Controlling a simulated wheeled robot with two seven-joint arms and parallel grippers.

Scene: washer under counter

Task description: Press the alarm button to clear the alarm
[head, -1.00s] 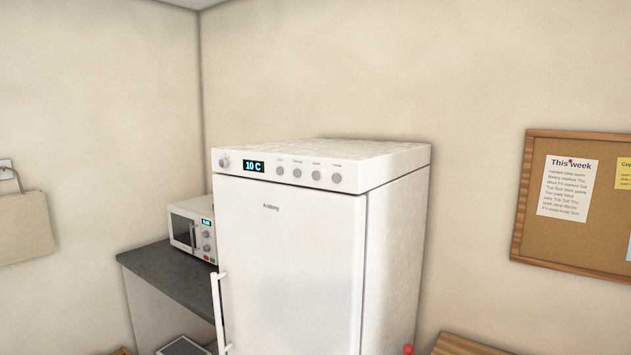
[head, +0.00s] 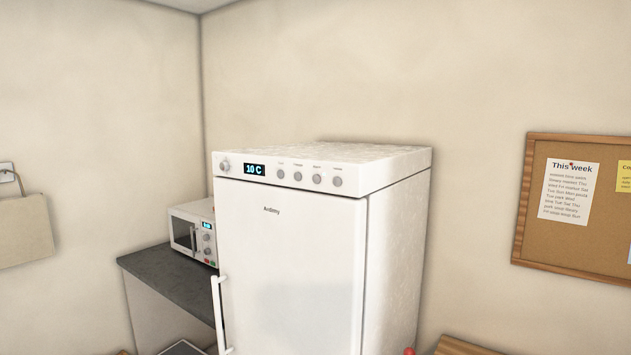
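A white fridge-like appliance (head: 290,260) stands in the middle of the head view with its door shut. Its top control panel (head: 235,167) has a round knob (head: 224,166) at the left and a lit display (head: 255,170) reading 10 C. Several round grey buttons sit in a row right of the display, among them the leftmost button (head: 280,174) and the rightmost button (head: 337,181). Their small labels are too blurred to read, so I cannot tell which one is the alarm button. Neither of my grippers shows in this view.
A white microwave (head: 185,232) sits on a dark counter (head: 160,272) left of the appliance. The door handle (head: 218,310) sticks out at lower left. A cork board (head: 590,225) hangs on the right wall. A small red ball-like thing (head: 409,351) and wooden edges show at the bottom.

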